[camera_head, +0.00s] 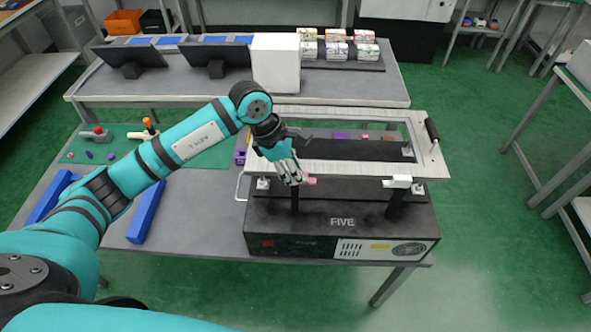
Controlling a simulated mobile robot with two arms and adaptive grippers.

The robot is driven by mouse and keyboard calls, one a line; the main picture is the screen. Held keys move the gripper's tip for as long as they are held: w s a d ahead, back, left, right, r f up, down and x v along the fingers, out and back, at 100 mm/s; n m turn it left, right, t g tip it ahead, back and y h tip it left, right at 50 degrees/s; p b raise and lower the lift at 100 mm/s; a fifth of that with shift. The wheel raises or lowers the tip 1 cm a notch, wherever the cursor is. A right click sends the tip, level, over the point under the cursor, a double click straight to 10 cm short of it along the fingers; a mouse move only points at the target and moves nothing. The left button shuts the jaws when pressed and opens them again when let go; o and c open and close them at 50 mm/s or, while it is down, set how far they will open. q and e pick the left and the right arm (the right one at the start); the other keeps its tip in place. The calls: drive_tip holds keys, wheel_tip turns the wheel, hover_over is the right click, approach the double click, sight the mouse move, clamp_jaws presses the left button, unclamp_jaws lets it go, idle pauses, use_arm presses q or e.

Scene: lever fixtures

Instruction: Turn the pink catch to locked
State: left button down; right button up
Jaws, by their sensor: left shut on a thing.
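The pink catch (312,181) shows as a small pink tip at the front left of a framed fixture (355,170). The fixture sits on a black box (342,222) marked FIVE. My left gripper (297,181) reaches down from the left and is shut on the pink catch. Its fingers hide most of the catch, so I cannot tell its exact angle. A white catch (397,182) is at the front right of the same frame. My right gripper is not in view.
A black handle (432,130) stands at the frame's right end. Blue bars (146,212) and a green mat (205,152) with small parts lie at left. Monitors (216,57), a white box (276,62) and small stacks (337,48) stand behind. The floor at right is clear.

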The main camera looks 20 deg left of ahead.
use_arm(q)
drive_tip(key=n+t+b, duration=0.1)
drive_tip(key=n+b, duration=0.3)
drive_tip(key=shift+f+n+t+y, duration=0.15)
drive_tip(key=shift+n+t+y, duration=0.15)
drive_tip(key=shift+t, duration=0.1)
drive_tip(key=n+t+y+b, duration=0.1)
drive_tip(key=n+b, duration=0.2)
drive_tip(key=n, duration=0.1)
drive_tip(key=shift+n+b, duration=0.3)
drive_tip(key=shift+b, duration=0.05)
drive_tip(key=n+y+b, duration=0.1)
drive_tip(key=n, duration=0.1)
drive_tip(key=n+y+b, duration=0.1)
drive_tip(key=n+b, duration=0.1)
drive_tip(key=shift+n+t, duration=0.3)
drive_tip(key=n+y+b, duration=0.1)
drive_tip(key=n, duration=0.1)
drive_tip(key=n+b, duration=0.1)
drive_tip(key=n, duration=0.1)
drive_tip(key=shift+r+y+b, duration=0.2)
drive_tip(key=shift+y+b, duration=0.1)
drive_tip(key=shift+y, duration=0.1)
drive_tip(key=c, duration=1.3)
unclamp_jaws()
